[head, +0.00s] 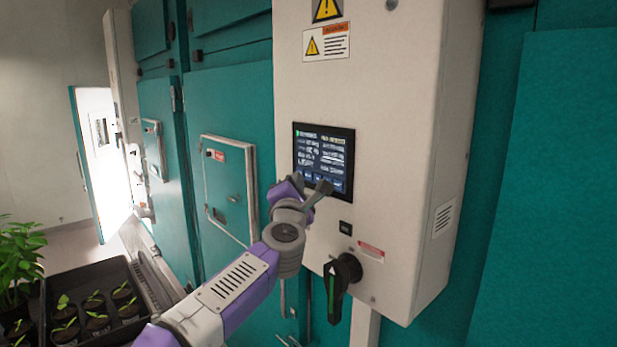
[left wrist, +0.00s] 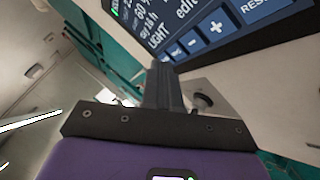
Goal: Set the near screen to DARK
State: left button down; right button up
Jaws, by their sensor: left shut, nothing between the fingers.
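The near screen (head: 323,150) is a dark touch panel on the front of a white control box. In the left wrist view the screen (left wrist: 195,20) shows tilted text with "LIGHT", "edit", "day 16 h", and blue buttons marked minus, plus and "RES...", cut off by the frame. The word DARK is not readable. My left gripper (head: 324,187) is shut and empty, its fingertips at the screen's lower edge. The closed fingers (left wrist: 164,75) point at the button row in the left wrist view. I cannot tell whether they touch the glass. My right gripper is out of view.
The white control box (head: 400,130) carries a black rotary switch (head: 341,275) below the screen and warning labels (head: 327,42) above. Teal chamber doors (head: 228,110) stand behind. A black tray of seedlings (head: 120,325) and a leafy plant (head: 18,260) are at lower left.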

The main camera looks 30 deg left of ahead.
pick_arm(q)
jog(key=s, duration=0.1)
jog(key=s+a+b, duration=0.1)
jog(key=s, duration=0.1)
jog(key=s+a, duration=0.1)
jog(key=shift+s, duration=0.35)
dwell(2.2)
jog(key=s+p, duration=0.1)
jog(key=s+a+p, duration=0.1)
jog(key=s, duration=0.1)
jog(key=shift+s+a, duration=0.2)
jog(key=shift+s, duration=0.05)
jog(key=shift+w+p, duration=0.15)
jog(key=shift+p, duration=0.15)
